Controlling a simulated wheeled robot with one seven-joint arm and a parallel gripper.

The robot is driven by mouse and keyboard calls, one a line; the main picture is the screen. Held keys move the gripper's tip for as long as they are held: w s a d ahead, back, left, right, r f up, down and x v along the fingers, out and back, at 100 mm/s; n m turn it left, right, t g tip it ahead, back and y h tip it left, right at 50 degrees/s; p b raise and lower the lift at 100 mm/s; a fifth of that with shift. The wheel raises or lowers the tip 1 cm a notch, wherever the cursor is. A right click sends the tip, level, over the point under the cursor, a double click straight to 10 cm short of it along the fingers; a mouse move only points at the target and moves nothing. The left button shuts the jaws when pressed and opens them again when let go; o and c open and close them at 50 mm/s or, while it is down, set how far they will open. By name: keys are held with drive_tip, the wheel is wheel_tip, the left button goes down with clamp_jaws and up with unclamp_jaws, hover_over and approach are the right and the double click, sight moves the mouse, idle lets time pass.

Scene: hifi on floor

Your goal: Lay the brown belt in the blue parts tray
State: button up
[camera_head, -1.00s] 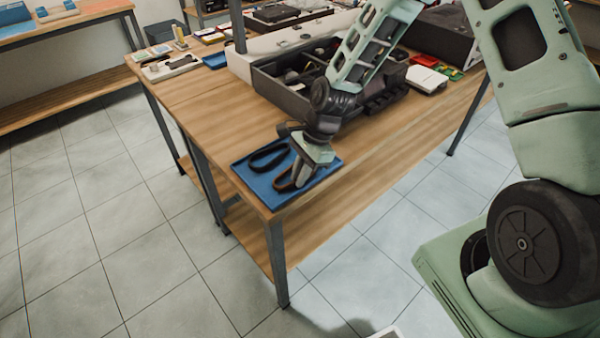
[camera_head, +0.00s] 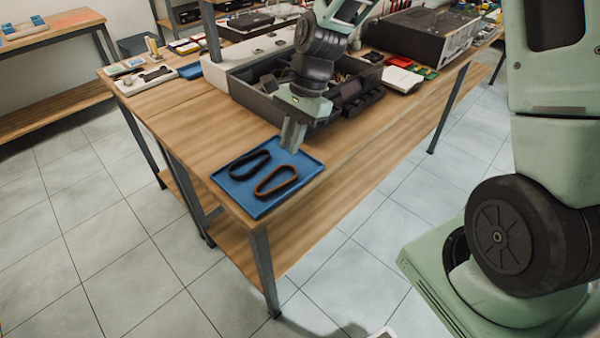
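The blue parts tray (camera_head: 262,206) lies on the near corner of the wooden workbench. The brown belt (camera_head: 276,181), a closed loop, lies in the right part of the tray. A black belt (camera_head: 249,165) lies beside it on the left, in the same tray. My gripper (camera_head: 291,148) is above the tray's far edge, apart from both belts, and holds nothing that I can see. Its fingers look close together, but the gap between them is too small to judge.
A dark open bin (camera_head: 262,99) with parts stands behind the tray. A black case (camera_head: 420,35) and a white box (camera_head: 403,79) are farther right. White items (camera_head: 146,79) lie at the left.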

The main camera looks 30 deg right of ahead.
drive_tip(key=s+a+r+n+h, duration=0.1)
drive_tip(key=s+a+r+n, duration=0.1)
drive_tip(key=s+n, duration=0.5)
drive_tip(key=s+a+r+n+h, duration=0.1)
drive_tip(key=s+a+r+n, duration=0.2)
drive_tip(key=s+n, duration=0.4)
drive_tip(key=s+a+r+n+h, duration=0.1)
drive_tip(key=s+a+r+n, duration=0.2)
drive_tip(key=s+n, duration=0.4)
drive_tip(key=shift+s+a+n+t, duration=0.3)
drive_tip(key=shift+s+t, duration=0.1)
drive_tip(key=shift+s, duration=0.55)
